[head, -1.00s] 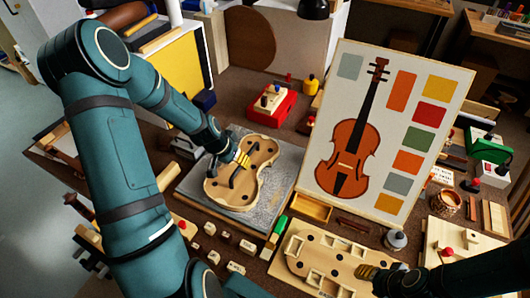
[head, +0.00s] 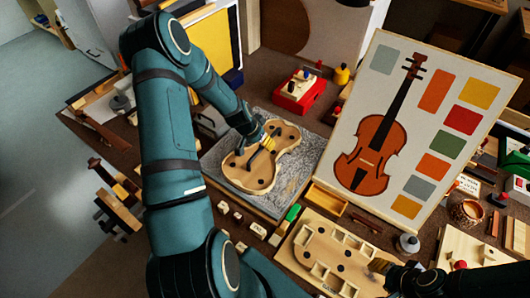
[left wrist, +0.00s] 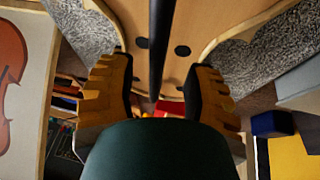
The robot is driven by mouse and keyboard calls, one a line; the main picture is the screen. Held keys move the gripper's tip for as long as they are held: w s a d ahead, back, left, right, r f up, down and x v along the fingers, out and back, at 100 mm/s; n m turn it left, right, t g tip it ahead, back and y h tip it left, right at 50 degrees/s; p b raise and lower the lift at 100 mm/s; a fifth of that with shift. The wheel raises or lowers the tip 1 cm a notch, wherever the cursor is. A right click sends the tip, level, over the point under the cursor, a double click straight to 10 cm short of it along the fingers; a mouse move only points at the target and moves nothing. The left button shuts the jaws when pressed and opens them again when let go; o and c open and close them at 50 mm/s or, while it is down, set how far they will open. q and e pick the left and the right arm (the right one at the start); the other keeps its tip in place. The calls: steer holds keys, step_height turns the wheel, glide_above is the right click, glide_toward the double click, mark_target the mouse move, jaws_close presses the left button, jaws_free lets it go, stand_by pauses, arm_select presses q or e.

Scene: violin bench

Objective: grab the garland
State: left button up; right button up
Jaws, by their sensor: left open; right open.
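The garland, a pale violin-shaped wooden body (head: 284,158) with dark round holes, lies on a grey textured mat (head: 312,150). My left gripper (head: 267,144) is over its far part, fingers open. In the left wrist view the garland (left wrist: 203,22) fills the top, and a dark bar (left wrist: 160,40) runs up between the open fingers of the left gripper (left wrist: 160,88). I cannot tell whether the fingers touch the bar. My right gripper (head: 380,267) is open and empty at the right end of a wooden tray, partly hidden by its own dark arm.
The compartmented wooden tray (head: 318,228) lies in front on the right. A large panel with a violin picture (head: 437,85) leans behind. A red box (head: 300,92) stands beyond the mat. Small labelled blocks (head: 240,220) and a green item (head: 292,212) lie along the mat's near edge.

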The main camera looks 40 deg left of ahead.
mark_target(266, 151)
arm_select(q)
steer(key=x, duration=0.4)
steer(key=shift+w+d+f, duration=0.1)
steer(key=shift+w+f, duration=0.1)
jaws_close()
steer(key=shift+r, duration=0.1)
